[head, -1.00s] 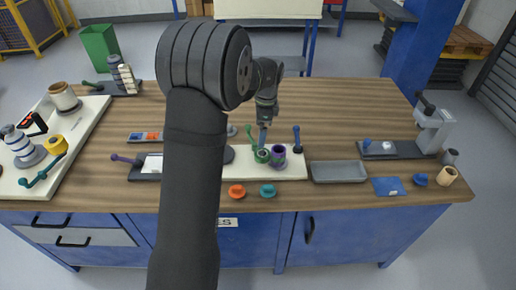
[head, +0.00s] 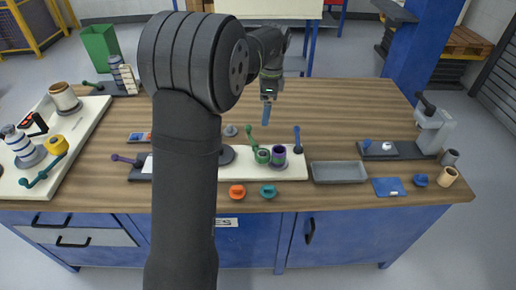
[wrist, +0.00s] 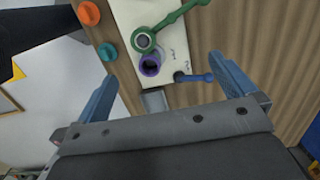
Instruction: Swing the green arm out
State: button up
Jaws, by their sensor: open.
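The green arm (head: 252,140) is on the cream board (head: 292,172). Its round end (head: 262,156) is beside a purple roller (head: 280,154), and its rod leans up and back to the left. In the wrist view the green arm (wrist: 172,22) runs from a ring-shaped end toward the upper right, past the purple roller (wrist: 150,66). My gripper (head: 267,114) is above and behind the board in the head view, apart from the arm. Its blue fingers are spread wide and empty in the wrist view (wrist: 165,88).
A blue arm (head: 297,140) stands right of the purple roller. Orange (head: 237,191) and teal (head: 268,190) knobs lie before the board. A grey tray (head: 340,172) is to its right. The wooden table (head: 350,110) is clear behind.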

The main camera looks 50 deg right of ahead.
jog(key=shift+r, duration=0.35)
jog(key=c, duration=1.2)
jog(key=n+t+h, duration=0.3)
jog(key=n, duration=1.2)
send_near(249, 126)
jog(key=x, duration=1.1)
jog(key=shift+w+f, duration=0.1)
jog(key=shift+f, duration=0.1)
grip_shut()
